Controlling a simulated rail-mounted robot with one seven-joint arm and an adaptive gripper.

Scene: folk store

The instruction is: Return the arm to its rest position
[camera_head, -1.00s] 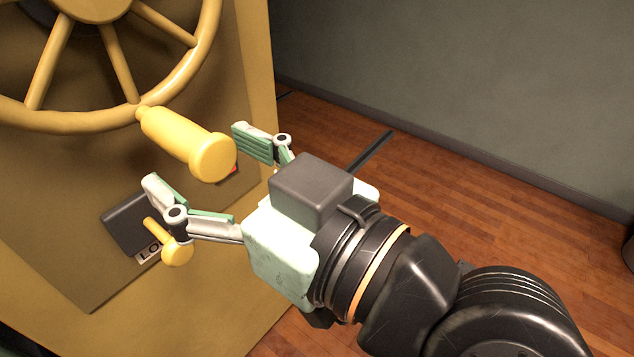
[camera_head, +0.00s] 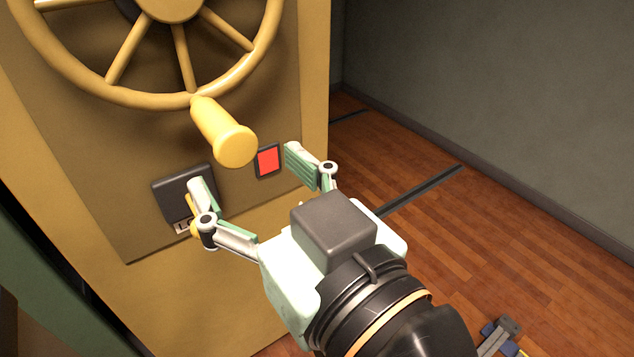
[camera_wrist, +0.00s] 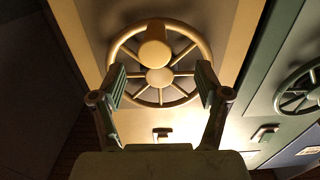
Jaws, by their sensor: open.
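My gripper (camera_head: 255,180) is open and empty in front of a yellow machine front, with its fingers spread wide. In the wrist view my gripper (camera_wrist: 160,88) shows its two fingers apart, with a yellow handwheel (camera_wrist: 191,48) beyond them. In the head view the handwheel (camera_head: 180,60) is at the top left, and its knob handle (camera_head: 222,130) sticks out toward me, above and apart from the fingers. The left finger partly hides a dark box (camera_head: 172,190) with a label and a small yellow lever.
A red square indicator (camera_head: 268,161) is on the panel (camera_head: 240,290) near the right finger. Wooden floor (camera_head: 430,240) and a grey wall (camera_head: 490,80) lie to the right. A grey and blue item (camera_head: 500,335) shows at the bottom right. The wrist view has a green panel with another wheel (camera_wrist: 300,88).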

